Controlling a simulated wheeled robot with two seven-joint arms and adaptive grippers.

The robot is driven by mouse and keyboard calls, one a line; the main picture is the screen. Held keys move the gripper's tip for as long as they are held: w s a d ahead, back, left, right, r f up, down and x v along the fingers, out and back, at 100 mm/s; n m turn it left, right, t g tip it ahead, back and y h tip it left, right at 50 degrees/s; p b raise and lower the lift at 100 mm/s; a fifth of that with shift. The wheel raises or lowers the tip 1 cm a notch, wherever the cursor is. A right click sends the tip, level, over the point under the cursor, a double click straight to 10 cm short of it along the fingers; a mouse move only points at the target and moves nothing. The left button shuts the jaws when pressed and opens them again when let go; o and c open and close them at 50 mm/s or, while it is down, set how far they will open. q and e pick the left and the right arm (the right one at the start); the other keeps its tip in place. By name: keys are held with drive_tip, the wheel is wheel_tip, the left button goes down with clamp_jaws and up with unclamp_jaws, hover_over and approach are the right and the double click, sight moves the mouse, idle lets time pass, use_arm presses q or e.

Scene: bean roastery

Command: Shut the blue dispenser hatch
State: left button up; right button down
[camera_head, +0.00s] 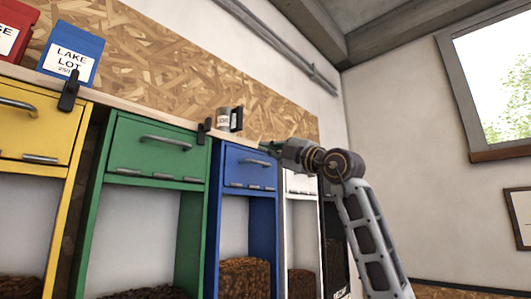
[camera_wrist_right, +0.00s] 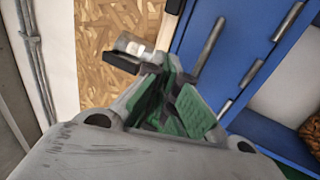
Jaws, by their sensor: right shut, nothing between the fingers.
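The blue dispenser (camera_head: 212,225) stands between the green and white ones. Its blue hatch (camera_head: 235,157) stands upright in the front above the bean opening, with a grey bar handle and hinges along its lower edge. It looks about flush with the frame; I cannot tell whether a small gap is left at the top. My right gripper (camera_head: 267,148) is shut and empty, near the hatch's upper right part; contact is unclear. In the right wrist view the green-padded fingers (camera_wrist_right: 172,100) are closed beside the blue front (camera_wrist_right: 235,42) and its handle (camera_wrist_right: 209,46). My left gripper is out of view.
The yellow (camera_head: 45,130) and green (camera_head: 130,145) dispensers stand to the left, a white one (camera_head: 301,184) to the right. A small can (camera_head: 223,119) and black clips (camera_head: 68,90) sit along the top ledge, with a blue bag (camera_head: 72,50) farther left.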

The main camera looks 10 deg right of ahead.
drive_tip(key=s+d+b, duration=0.2)
drive_tip(key=s+d, duration=0.1)
drive_tip(key=s, duration=0.3)
drive_tip(key=shift+s+d, duration=0.15)
drive_tip(key=shift+d, duration=0.2)
idle(0.4)
